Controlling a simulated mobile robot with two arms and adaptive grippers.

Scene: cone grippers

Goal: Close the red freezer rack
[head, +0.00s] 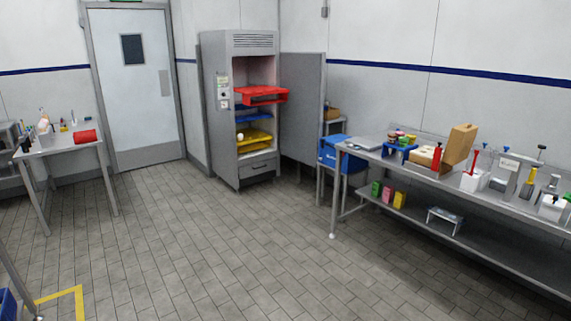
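The grey freezer (222,125) stands against the back wall with its door (302,108) swung wide open to the right. The red freezer rack (262,95) is in the upper part of the cabinet and is pulled out, sticking forward past the front opening. Below it a blue rack (252,115) and a yellow rack (253,139) show inside the cabinet. The yellow rack has a small pale item on it. Neither of my grippers is in the head view.
Open tiled floor (185,225) lies in front of the freezer. A long steel bench (430,178) with lab items runs along the right. A small table (62,144) with a red item stands at left, near a closed room door (135,90).

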